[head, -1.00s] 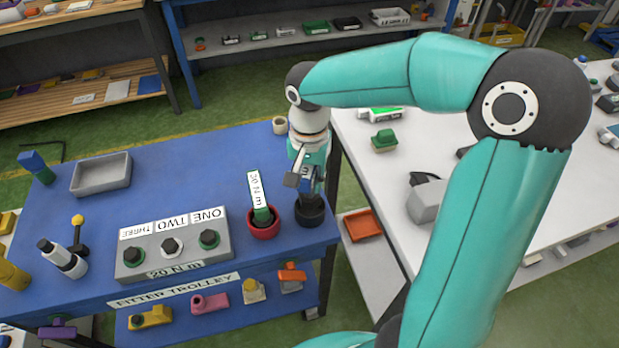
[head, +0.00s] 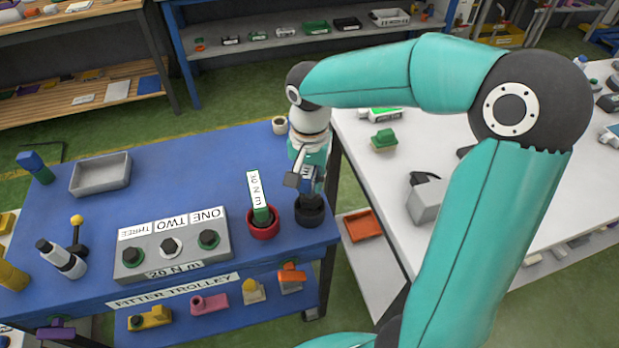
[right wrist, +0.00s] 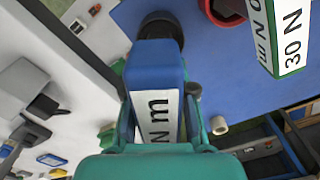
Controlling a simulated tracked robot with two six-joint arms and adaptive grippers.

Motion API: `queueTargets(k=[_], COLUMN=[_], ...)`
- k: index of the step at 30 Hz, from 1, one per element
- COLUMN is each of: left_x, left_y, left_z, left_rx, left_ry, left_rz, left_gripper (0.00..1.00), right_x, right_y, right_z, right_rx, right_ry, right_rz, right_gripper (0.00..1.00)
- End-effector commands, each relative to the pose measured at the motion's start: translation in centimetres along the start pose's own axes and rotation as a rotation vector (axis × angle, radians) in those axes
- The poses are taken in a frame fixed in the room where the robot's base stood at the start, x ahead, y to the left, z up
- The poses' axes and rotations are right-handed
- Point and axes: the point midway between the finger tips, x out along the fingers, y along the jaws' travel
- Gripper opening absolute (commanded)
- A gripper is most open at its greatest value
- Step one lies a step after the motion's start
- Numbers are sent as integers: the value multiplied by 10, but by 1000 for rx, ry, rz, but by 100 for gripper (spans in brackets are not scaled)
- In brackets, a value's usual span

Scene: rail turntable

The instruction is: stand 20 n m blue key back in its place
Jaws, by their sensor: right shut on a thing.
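The blue key (right wrist: 157,65) has a white label, of which "N m" can be read in the right wrist view. My right gripper (head: 305,182) is shut on it above the black cup (head: 310,211) at the trolley's right end. The key points down, roughly upright, and its lower end meets the black cup (right wrist: 160,27) in the right wrist view. I cannot tell how deep it sits. In the head view the gripper hides most of the key (head: 309,173). My left gripper is not in view.
A green key (head: 260,213) labelled 30 N m stands in a red cup (head: 264,231) just left of the black cup. The grey block (head: 190,258) with ONE, TWO, THREE sits further left. A white table (head: 390,180) is to the right.

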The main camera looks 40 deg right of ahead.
Motion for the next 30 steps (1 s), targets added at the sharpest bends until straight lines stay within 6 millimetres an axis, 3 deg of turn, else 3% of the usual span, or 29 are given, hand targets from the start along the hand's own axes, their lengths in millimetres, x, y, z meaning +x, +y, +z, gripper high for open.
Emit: queueTargets(k=[30], left_x=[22], left_y=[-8], left_z=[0], left_rx=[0], left_ry=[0], left_rz=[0], left_gripper=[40], right_x=[27], right_y=[0], right_z=[0], right_rx=[0], right_ry=[1], right_rz=[-1], right_gripper=[0])
